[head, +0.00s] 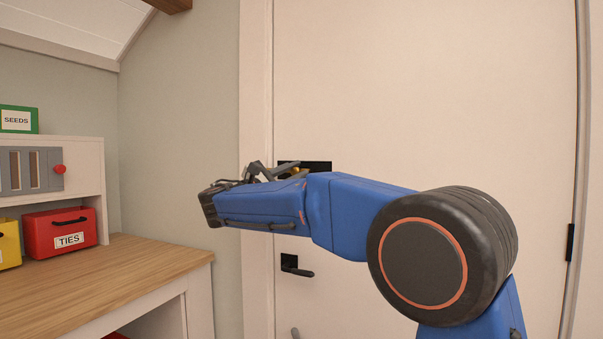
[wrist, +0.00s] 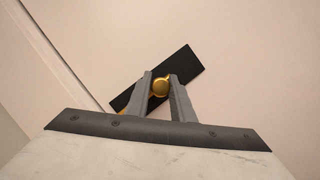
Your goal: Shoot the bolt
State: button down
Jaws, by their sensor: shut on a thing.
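The bolt has a brass knob (wrist: 160,87) on a black backing plate (wrist: 189,70), fixed to the pale door (wrist: 240,40). In the wrist view the plate runs at a slant. My gripper (wrist: 161,82) is shut on the brass knob, with one grey finger on each side of it. In the head view my gripper (head: 268,172) is at the left part of the plate (head: 320,166), near the door's left edge. A bit of brass shows there between the fingers. My fingers and wrist hide much of the bolt, so how far its bar reaches cannot be told.
A black lever handle (head: 298,269) is on the door below my arm. At the left stands a wood-topped bench (head: 110,285) with a red TIES bin (head: 60,232), a yellow bin (head: 9,244) and a green SEEDS box (head: 19,119). A black hinge (head: 570,242) is at the door's right edge.

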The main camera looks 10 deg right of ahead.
jog(key=shift+a+r, duration=0.1)
jog(key=c, duration=1.5)
grip_release()
jog(key=shift+w, duration=0.15)
jog(key=shift+c, duration=0.2)
jog(key=shift+a, duration=0.1)
jog(key=v, duration=1.7)
jog(key=shift+a, duration=0.1)
